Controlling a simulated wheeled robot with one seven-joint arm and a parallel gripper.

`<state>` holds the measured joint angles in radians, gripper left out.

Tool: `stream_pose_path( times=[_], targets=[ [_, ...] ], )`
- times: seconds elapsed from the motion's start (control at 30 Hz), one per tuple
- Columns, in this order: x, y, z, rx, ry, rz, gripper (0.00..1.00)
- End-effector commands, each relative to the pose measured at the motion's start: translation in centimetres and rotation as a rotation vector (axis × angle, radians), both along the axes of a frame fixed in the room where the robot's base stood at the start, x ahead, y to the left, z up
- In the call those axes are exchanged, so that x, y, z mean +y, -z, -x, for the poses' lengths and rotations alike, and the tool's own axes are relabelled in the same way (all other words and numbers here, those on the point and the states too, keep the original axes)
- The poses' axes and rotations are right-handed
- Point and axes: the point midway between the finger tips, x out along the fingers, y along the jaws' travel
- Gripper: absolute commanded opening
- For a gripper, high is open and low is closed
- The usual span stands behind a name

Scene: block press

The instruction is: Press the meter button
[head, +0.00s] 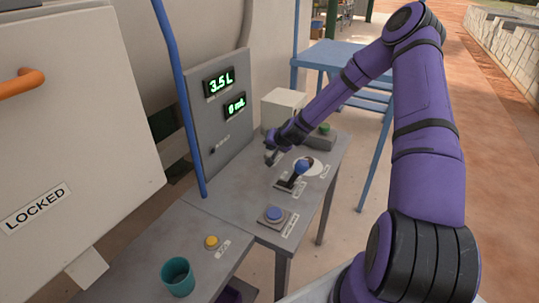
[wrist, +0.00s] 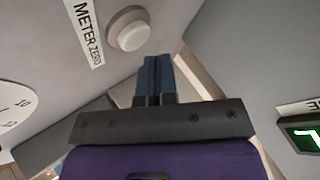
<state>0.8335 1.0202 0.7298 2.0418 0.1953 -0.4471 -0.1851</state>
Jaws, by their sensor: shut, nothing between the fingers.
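The meter button is a round white button (wrist: 130,30) in a pale collar, beside a "METER ZERO" label (wrist: 84,25) on a grey surface in the wrist view. I cannot make it out in the head view, where my arm's end may hide it. My gripper (wrist: 154,64) is shut and empty, its dark blue fingers side by side just below the button in the picture. The fingertips look close to the button but apart from it. In the head view my gripper (head: 271,157) is low over the grey table, in front of the display panel.
The upright panel (head: 235,135) has green displays reading 3.5 L and 0 mL. On the tables are a blue lever (head: 302,167) by a white dial, a blue button (head: 274,214), a yellow button (head: 211,241), a green button (head: 324,129) and a teal cup (head: 177,275). A blue pole (head: 178,80) stands left.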

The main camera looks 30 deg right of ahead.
Motion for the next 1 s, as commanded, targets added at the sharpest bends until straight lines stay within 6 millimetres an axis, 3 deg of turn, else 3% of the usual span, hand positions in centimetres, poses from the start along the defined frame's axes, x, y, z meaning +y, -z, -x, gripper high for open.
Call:
stream_pose_path(
  times=[1.0],
  targets=[
    [0.0,0.85,0.01,0.0,0.0,0.0,0.0]
  ],
)
